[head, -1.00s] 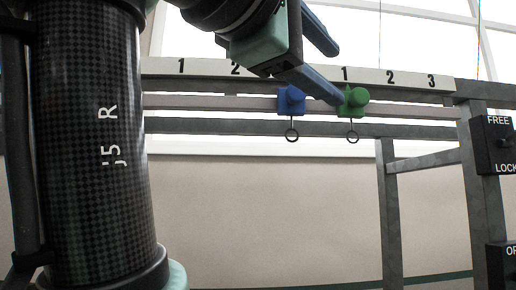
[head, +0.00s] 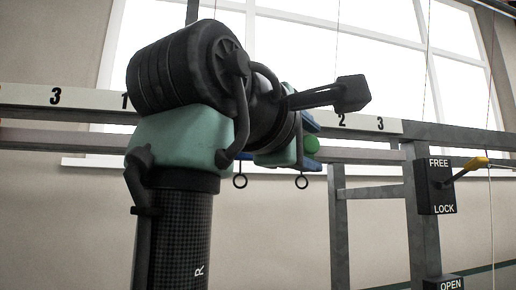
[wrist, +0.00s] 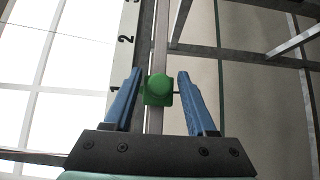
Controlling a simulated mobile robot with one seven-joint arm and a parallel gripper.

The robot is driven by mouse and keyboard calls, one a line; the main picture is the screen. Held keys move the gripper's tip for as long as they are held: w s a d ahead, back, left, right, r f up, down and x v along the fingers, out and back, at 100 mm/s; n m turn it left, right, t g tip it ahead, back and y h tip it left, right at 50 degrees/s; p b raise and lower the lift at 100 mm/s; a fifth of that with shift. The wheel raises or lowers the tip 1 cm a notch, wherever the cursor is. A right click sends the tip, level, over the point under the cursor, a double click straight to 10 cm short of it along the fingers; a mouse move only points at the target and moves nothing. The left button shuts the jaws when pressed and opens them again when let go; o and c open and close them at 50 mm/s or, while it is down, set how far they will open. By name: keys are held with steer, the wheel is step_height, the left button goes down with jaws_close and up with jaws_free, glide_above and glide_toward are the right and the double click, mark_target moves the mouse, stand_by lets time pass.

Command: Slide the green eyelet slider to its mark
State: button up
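The green eyelet slider (head: 312,145) sits on the rail, beside the number 1 on the scale strip (wrist: 124,62) in the wrist view. The slider shows whole in the wrist view (wrist: 158,88), between the blue fingers of my gripper (wrist: 160,78). The fingers are open, one on each side, with a small gap showing on both sides. In the head view my gripper (head: 311,144) partly covers the slider, and its ring (head: 302,181) hangs below. Numbers 2 and 3 lie to its right on the strip (head: 362,123).
The blue slider is hidden behind my arm in the head view; a second ring (head: 240,181) hangs left of the green one's. A FREE/LOCK box (head: 435,186) with a yellow-tipped lever (head: 475,164) is on the right post, above an OPEN box (head: 443,283). The rail right of the green slider looks clear.

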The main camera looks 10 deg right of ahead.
jaws_close()
stand_by(1.2)
